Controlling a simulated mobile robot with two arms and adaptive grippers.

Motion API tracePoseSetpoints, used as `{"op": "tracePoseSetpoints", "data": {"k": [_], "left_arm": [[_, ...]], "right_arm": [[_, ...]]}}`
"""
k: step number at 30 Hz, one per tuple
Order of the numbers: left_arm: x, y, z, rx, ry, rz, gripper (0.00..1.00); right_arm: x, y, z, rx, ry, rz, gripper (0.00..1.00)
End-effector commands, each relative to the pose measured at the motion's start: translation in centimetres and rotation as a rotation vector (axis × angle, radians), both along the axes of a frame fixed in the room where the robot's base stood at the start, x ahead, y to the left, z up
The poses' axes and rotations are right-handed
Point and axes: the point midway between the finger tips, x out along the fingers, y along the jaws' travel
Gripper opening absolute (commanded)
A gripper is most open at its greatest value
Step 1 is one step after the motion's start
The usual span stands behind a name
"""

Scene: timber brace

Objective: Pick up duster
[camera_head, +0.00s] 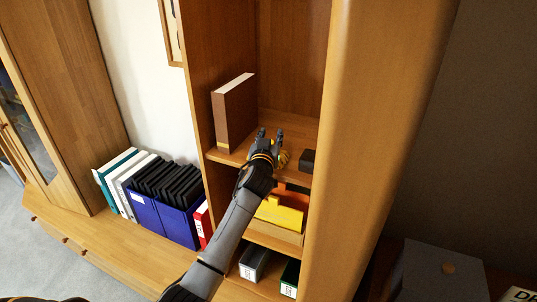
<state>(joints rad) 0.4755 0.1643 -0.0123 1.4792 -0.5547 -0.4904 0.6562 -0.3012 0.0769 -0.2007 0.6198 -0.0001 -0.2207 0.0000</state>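My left gripper (270,134) reaches into the cabinet at the level of the upper shelf (228,157). Its two dark fingers point away from me and stand apart, with nothing visible between them. A small yellow thing (284,158) shows just right of the gripper, partly hidden by it; I cannot tell whether it is the duster or whether they touch. A small dark block (307,160) lies on the shelf farther right. No thing is clearly recognisable as a duster. My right gripper is not in view.
A brown book (234,112) stands upright left of the gripper. Below are a yellow folder in a tray (281,216) and binders (254,263). A thick cabinet side (365,130) bounds the right. Blue file boxes (177,218) stand on the low cabinet at left.

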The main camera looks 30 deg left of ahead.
Motion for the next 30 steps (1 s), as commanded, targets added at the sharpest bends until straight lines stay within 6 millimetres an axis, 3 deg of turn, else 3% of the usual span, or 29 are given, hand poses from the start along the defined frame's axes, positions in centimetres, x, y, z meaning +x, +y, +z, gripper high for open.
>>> {"op": "tracePoseSetpoints", "data": {"k": [1, 5, 6, 22, 30], "left_arm": [[0.0, 0.0, 0.0, 0.000, 0.000, 0.000, 0.29], [0.0, 0.0, 0.0, 0.000, 0.001, 0.000, 0.03], [0.0, 0.0, 0.0, 0.000, 0.001, 0.000, 0.00], [0.0, 0.0, 0.2, -0.001, 0.001, 0.001, 0.00], [-0.2, -0.1, 3.3, 0.000, -0.005, 0.000, 0.00]], "right_arm": [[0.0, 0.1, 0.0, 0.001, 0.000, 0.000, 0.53], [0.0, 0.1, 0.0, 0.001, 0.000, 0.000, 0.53], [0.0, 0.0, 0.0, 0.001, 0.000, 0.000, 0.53], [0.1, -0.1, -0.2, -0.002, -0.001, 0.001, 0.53], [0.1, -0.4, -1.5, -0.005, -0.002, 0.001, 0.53]]}}
